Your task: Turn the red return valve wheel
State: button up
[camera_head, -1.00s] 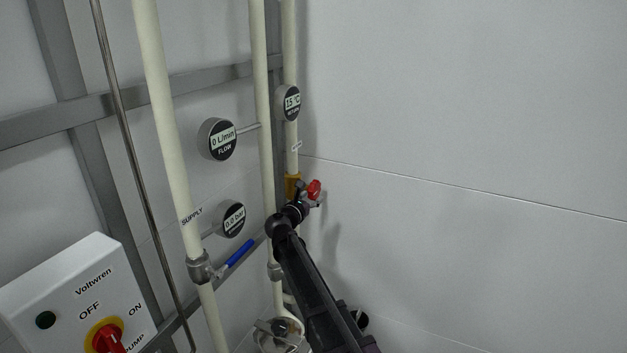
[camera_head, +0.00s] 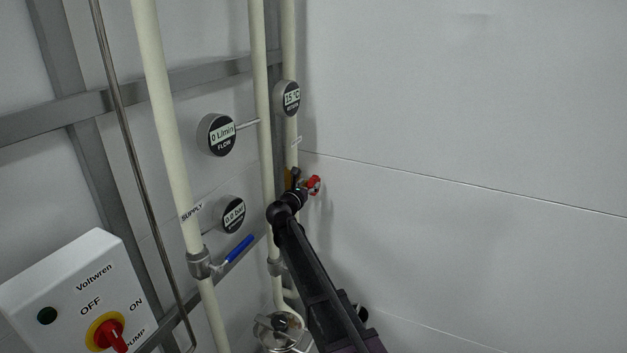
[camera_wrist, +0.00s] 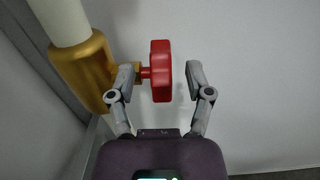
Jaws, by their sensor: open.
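The red return valve wheel (camera_wrist: 161,71) stands edge-on in the wrist view, on a short stem from a brass valve body (camera_wrist: 84,70) on a cream pipe. My gripper (camera_wrist: 158,76) is open, with one finger on each side of the wheel. The left finger is near the stem and brass body; the right finger stands off the wheel's outer face with a gap. In the head view the wheel (camera_head: 314,185) shows just beyond the end of my arm, which hides part of the valve body.
The supply pipe (camera_head: 169,130) with a blue lever (camera_head: 238,248) runs at the left. Flow (camera_head: 217,135), pressure (camera_head: 231,214) and temperature (camera_head: 287,98) gauges stick out nearby. A pump switch box (camera_head: 75,295) is at lower left. The space before the right wall is clear.

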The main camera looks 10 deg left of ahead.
aim_at(311, 181)
jog(key=shift+x, duration=2.05)
grip_shut()
